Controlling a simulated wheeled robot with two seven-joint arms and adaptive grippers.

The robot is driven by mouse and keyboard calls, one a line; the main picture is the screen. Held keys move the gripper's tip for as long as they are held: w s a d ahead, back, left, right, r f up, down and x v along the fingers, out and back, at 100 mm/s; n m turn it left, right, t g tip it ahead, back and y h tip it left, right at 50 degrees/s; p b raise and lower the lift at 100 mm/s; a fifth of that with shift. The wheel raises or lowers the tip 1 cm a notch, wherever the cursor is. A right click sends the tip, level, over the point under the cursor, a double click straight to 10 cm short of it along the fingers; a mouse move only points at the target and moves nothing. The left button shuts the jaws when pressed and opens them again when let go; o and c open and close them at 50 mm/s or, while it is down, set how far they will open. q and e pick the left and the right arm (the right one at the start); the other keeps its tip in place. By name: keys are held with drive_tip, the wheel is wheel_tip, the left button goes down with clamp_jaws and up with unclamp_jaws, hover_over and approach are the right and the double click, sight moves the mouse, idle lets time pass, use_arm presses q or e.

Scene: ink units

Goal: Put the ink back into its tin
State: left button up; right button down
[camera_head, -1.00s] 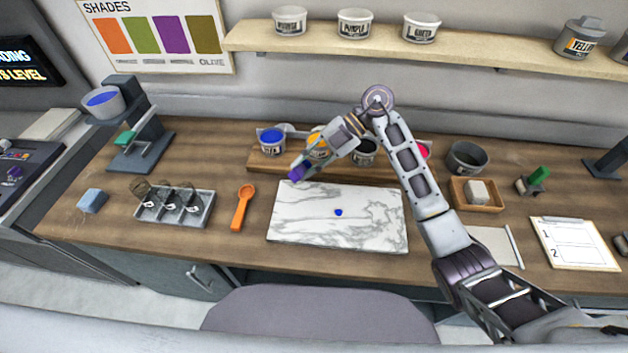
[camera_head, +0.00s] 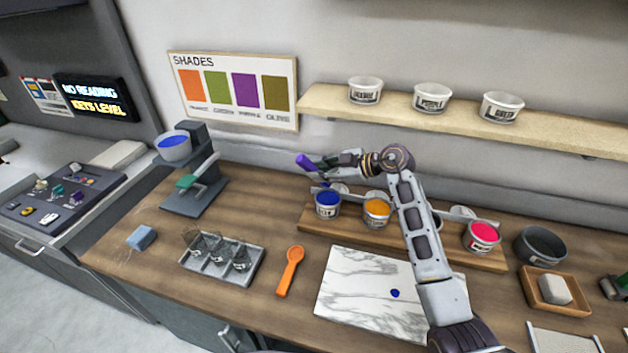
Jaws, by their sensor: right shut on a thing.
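A small blue dab of ink (camera_head: 395,293) lies on the white marble slab (camera_head: 350,290). The open tin of blue ink (camera_head: 327,205) stands at the left end of a wooden rack. My right gripper (camera_head: 326,163) is shut on a purple-handled tool (camera_head: 307,162), just above and behind the blue tin. The handle tilts up to the left. A small blue patch shows below the gripper by the tin's rim; I cannot tell whether it is on the tool's end. My left gripper is out of view.
Orange (camera_head: 376,211) and red (camera_head: 482,236) tins share the wooden rack (camera_head: 345,233); my arm hides part of it. An orange spoon (camera_head: 290,270) and a divided tray (camera_head: 222,260) lie left of the slab. A scale (camera_head: 195,185) stands at the back left.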

sight(330, 186)
drive_tip(key=shift+w+d+r+m+t, duration=0.15)
drive_tip(key=shift+w+r+m+t, duration=0.15)
drive_tip(key=shift+w+m+t, duration=0.5)
drive_tip(key=shift+w+d+r+m+t, duration=0.15)
drive_tip(key=shift+r+m+t, duration=0.1)
drive_tip(key=shift+m+t, duration=0.25)
drive_tip(key=shift+m, duration=0.4)
drive_tip(key=shift+f, duration=0.15)
drive_tip(key=shift+f+b, duration=0.45)
drive_tip(key=shift+b, duration=0.4)
drive_tip(key=shift+d+f+b, duration=0.1)
drive_tip(key=shift+f+b, duration=1.8)
drive_tip(key=shift+b, duration=0.6)
drive_tip(key=shift+w+d+f+p, duration=0.1)
drive_tip(key=shift+d+f+p, duration=0.15)
drive_tip(key=shift+f, duration=0.3)
drive_tip(key=shift+w+d+f, duration=0.1)
drive_tip(key=shift+d+f, duration=0.05)
drive_tip(key=shift+f, duration=0.45)
drive_tip(key=shift+d+f, duration=0.1)
drive_tip(key=shift+f, duration=0.5)
